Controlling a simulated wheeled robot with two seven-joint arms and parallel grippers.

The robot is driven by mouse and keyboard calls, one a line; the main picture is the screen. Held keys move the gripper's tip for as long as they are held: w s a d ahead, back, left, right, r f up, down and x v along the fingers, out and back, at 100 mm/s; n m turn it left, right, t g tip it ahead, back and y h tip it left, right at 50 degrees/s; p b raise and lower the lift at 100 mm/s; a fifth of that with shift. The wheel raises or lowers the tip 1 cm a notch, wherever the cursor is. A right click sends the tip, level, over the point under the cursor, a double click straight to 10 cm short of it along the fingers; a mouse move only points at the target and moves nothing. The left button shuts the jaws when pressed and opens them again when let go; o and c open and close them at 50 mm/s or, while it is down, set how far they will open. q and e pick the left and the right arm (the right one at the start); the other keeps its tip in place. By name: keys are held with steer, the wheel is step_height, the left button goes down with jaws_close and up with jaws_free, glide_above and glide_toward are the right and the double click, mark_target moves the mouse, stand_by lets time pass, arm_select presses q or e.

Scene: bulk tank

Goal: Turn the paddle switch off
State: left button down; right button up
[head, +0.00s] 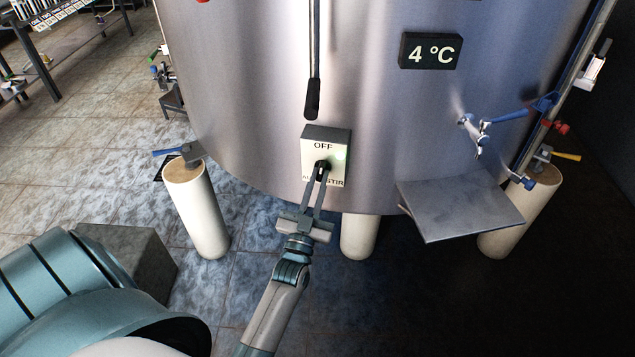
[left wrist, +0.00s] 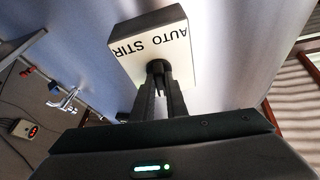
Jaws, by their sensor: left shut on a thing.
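The paddle switch is a pale box (head: 338,153) on the front of the steel tank, with "OFF" at its top and "STIR" readable at its bottom. My left gripper (head: 320,173) comes from below and is shut on the paddle. In the left wrist view the box (left wrist: 130,42) reads "AUTO STIR", and the fingers (left wrist: 160,85) close on the dark paddle (left wrist: 157,67); they hide part of it. My right gripper is not in view.
The tank (head: 240,80) bears a "4 °C" display (head: 430,51), a black-handled lever (head: 312,98) above the switch, and a blue-handled tap (head: 480,130) at right. A metal shelf (head: 460,208) juts out at lower right. Pale legs (head: 197,210) stand below. Tiled floor is open at left.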

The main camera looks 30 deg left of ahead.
arm_select(q)
steer(key=shift+d+n+y, duration=0.1)
steer(key=shift+n+y, duration=0.5)
steer(key=shift+n, duration=0.6)
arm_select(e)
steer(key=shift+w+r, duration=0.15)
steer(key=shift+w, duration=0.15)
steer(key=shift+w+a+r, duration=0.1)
arm_select(q)
steer(key=c, duration=1.8)
jaws_free()
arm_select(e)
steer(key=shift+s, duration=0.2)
arm_select(q)
steer(key=shift+o, duration=0.2)
steer(key=shift+f, duration=0.1)
